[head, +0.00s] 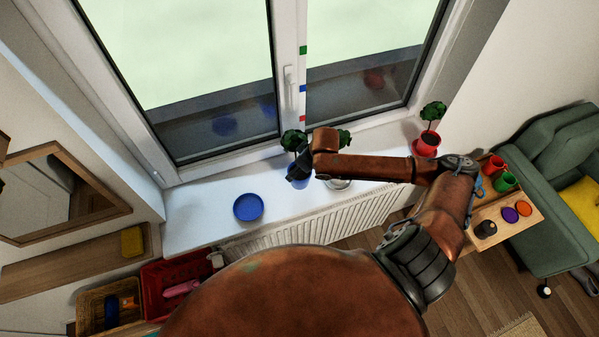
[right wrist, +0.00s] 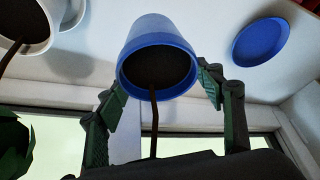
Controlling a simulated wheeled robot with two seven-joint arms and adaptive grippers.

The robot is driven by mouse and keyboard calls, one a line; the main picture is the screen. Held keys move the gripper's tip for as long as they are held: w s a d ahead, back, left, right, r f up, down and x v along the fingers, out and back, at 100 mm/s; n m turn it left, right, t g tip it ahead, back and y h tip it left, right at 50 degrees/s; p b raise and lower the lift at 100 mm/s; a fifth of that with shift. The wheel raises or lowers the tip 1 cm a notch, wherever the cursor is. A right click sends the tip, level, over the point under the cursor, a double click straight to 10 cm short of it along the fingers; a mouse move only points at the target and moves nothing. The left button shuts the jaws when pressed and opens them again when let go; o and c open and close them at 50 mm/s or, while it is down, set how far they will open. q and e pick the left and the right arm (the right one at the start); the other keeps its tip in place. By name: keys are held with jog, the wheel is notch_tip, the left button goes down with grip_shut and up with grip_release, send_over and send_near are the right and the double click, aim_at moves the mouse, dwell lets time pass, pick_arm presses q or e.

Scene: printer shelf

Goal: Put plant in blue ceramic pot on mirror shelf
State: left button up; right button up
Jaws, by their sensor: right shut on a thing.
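The blue ceramic pot (head: 297,183) is at the windowsill in the head view, partly covered by my right gripper (head: 302,168). Green leaves of its plant (head: 292,138) show above the gripper. In the right wrist view the blue pot (right wrist: 160,30) shows its dark soil and thin brown stem, with one finger of my right gripper (right wrist: 162,82) on each side of its rim. The gripper is shut on the pot. I cannot tell whether the pot rests on the sill. The mirror (head: 42,195) hangs at the left with a wooden shelf (head: 60,270) below it. My left gripper is not in view.
An empty blue saucer (head: 248,207) lies on the sill (head: 195,215), left of the pot. A white pot (right wrist: 30,25) stands close by. A red pot (head: 427,145) is farther right. A yellow object (head: 132,241) occupies the mirror shelf's right end; the rest looks clear.

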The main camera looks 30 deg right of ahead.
jog(key=shift+w+d+f, duration=0.15)
jog(key=shift+d+f, duration=0.1)
jog(key=shift+f, duration=0.1)
jog(key=shift+f+p, duration=0.4)
jog(key=shift+f, duration=1)
jog(key=shift+f, duration=0.15)
jog(key=o, duration=2)
jog(key=shift+f, duration=0.1)
